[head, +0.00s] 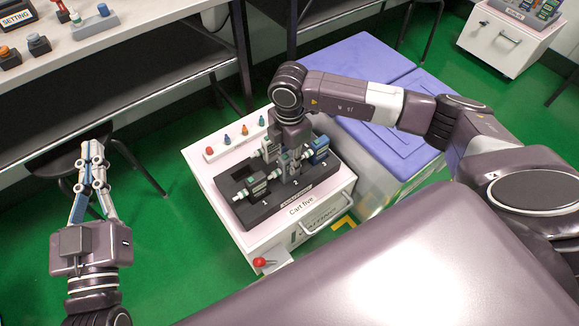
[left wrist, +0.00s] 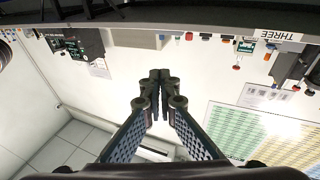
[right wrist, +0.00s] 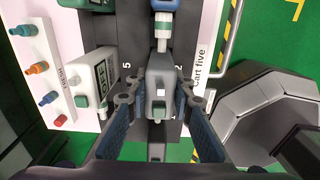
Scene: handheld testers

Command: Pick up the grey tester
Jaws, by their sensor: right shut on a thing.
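The grey tester (right wrist: 160,75) stands between the fingers of my right gripper (right wrist: 158,104) in the right wrist view. The fingers are shut on its sides. In the head view my right gripper (head: 290,163) points down over the black tray (head: 305,188) on the cart, and the grey tester (head: 284,162) is partly hidden by it. I cannot tell whether the tester is clear of its slot. My left gripper (head: 90,165) is shut and empty, away from the cart at the left; its fingertips meet in the left wrist view (left wrist: 159,92).
A blue tester (head: 319,147) and a dark tester (head: 254,185) sit in the same tray. A white strip with coloured pegs (head: 237,136) lies behind it. Purple-lidded bins (head: 365,75) stand right of the cart (head: 275,238). A bench (head: 120,70) is at the upper left.

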